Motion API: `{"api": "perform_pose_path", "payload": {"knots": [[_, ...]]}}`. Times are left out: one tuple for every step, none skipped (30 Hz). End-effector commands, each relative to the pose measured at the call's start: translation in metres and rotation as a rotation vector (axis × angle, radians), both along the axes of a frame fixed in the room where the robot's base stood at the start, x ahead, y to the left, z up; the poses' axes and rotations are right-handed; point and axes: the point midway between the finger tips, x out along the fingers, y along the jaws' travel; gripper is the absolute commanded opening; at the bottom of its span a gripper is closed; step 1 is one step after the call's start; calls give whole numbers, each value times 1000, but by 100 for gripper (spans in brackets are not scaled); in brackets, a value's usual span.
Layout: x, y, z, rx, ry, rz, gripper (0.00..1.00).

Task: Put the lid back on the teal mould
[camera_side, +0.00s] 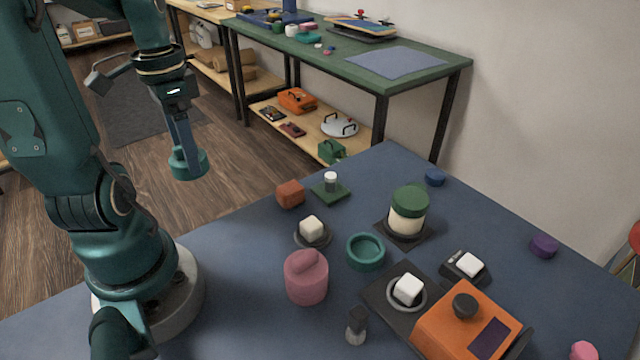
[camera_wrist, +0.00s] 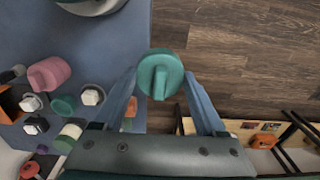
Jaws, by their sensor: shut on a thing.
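The teal mould (camera_side: 366,253) stands open and upright on the blue table; its hollow inside shows. It also appears at the left of the wrist view (camera_wrist: 64,107). My gripper (camera_side: 184,148) is shut on the teal lid (camera_side: 190,165), a round disc with a raised grip. It holds the lid high, left of and well apart from the mould, beyond the table's edge in the side view. In the wrist view the lid (camera_wrist: 160,74) sits between the fingertips, with wooden floor behind it.
A lidded pink mould (camera_side: 306,279) stands front-left of the teal mould. A white block in a dark dish (camera_side: 312,231), a green-lidded jar (camera_side: 407,213) and an orange machine (camera_side: 466,325) also stand close around it. A green workbench (camera_side: 330,55) is behind.

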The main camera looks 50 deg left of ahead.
Motion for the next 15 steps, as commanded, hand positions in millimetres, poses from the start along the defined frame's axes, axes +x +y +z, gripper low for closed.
{"api": "perform_pose_path", "payload": {"knots": [[-3, 3, 2, 1, -1, 5, 18], [-4, 4, 3, 1, -1, 4, 18], [-5, 5, 4, 1, -1, 6, 18], [-6, 6, 5, 1, -1, 11, 18], [-7, 6, 5, 1, 0, 19, 18], [-7, 7, 6, 0, 0, 37, 18], [-8, 7, 6, 0, 0, 57, 18], [-8, 7, 7, 0, 0, 81, 18], [-7, 9, 9, 1, -1, 119, 18], [-6, 11, 11, 2, -1, 153, 18], [-4, 14, 13, 2, -1, 190, 18], [-1, 17, 15, 1, -1, 238, 18], [3, 19, 17, 1, -1, 269, 18], [7, 20, 19, -1, 0, 296, 18], [15, 21, 21, 0, 0, 327, 18]]}}
